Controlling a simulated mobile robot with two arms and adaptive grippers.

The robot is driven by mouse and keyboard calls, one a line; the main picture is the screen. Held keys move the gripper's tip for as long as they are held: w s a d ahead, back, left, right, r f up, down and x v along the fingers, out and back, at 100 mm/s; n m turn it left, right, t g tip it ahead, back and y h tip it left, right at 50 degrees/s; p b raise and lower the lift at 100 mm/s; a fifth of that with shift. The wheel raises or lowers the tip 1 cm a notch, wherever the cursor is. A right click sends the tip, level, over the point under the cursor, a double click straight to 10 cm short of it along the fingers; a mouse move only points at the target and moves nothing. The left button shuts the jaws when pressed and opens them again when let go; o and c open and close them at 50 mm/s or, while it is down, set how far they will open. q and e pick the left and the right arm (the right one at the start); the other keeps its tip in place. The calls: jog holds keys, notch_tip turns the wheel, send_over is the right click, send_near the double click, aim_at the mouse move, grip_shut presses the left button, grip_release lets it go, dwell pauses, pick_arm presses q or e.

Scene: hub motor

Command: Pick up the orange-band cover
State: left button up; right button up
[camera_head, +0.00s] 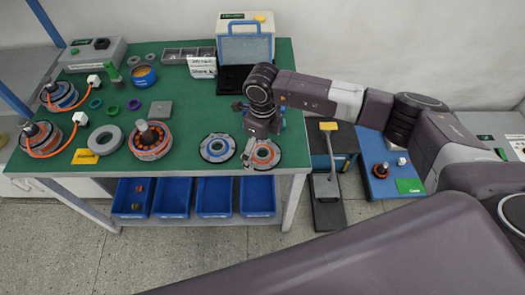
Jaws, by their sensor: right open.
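The orange-band cover (266,154) is a flat round disc with an orange ring, lying near the front right edge of the green table (185,190). My right gripper (258,154) points down at the cover, with its fingers over or beside the left and middle part of the disc. It is open and hides some of the cover. I cannot tell whether the fingers touch it. My left gripper is not in view.
A blue-band cover (217,148) lies just left. A motor stator with orange windings (150,141), a grey ring (104,139) and a yellow part (84,156) lie further left. A blue-framed box (246,45) stands behind. Blue bins (214,197) sit below.

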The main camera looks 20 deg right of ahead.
jog(key=shift+f, duration=0.15)
jog(key=shift+c, duration=0.4)
jog(key=c, duration=1.4)
jog(key=shift+w, duration=0.1)
